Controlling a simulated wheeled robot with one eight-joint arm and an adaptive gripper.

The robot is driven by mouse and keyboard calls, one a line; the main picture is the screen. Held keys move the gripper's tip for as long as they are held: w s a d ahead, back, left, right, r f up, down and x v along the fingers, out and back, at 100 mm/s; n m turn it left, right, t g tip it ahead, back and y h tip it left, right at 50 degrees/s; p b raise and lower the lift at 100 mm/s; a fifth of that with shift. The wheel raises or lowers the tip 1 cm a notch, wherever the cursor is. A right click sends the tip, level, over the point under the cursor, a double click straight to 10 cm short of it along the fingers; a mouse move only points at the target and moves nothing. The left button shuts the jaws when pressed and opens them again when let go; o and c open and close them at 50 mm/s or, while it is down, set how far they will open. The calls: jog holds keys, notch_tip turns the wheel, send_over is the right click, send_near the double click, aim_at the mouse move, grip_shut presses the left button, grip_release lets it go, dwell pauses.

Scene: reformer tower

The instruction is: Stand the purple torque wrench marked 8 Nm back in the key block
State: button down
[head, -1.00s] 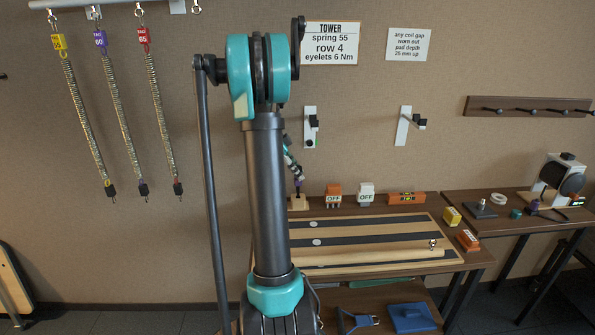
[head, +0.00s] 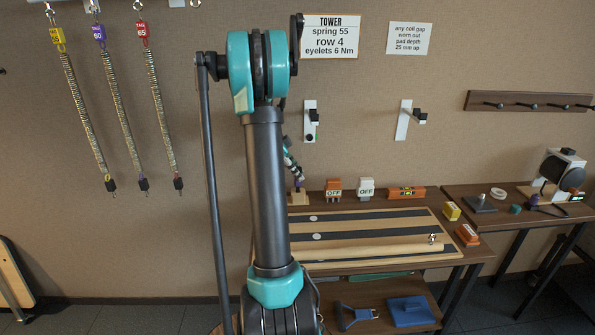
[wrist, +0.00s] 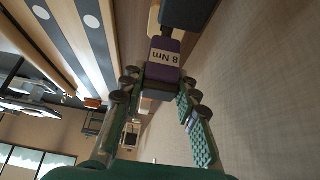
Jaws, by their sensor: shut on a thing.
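The purple torque wrench (wrist: 165,57) shows its "8 Nm" label in the wrist view, between the fingertips of my gripper (wrist: 158,90). My gripper is shut on it. In the head view my gripper (head: 292,168) is partly hidden behind my arm, with the small purple wrench (head: 299,183) below it. The pale wooden key block (head: 298,199) stands on the bench's back left, directly under the wrench. A pale block edge also shows beyond the wrench in the wrist view (wrist: 154,18). I cannot tell whether the wrench is seated in the block or just above it.
An orange OFF block (head: 333,190), a white OFF block (head: 366,189) and an orange level (head: 406,192) stand right of the key block. A striped board (head: 380,212) lies in front. The wall rises close behind. My arm covers the bench's left part.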

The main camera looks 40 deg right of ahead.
jog(key=shift+f, duration=0.25)
jog(key=shift+f, duration=0.35)
jog(key=shift+f, duration=0.3)
jog(key=c, duration=1.1)
grip_release()
jog(key=shift+o, duration=0.2)
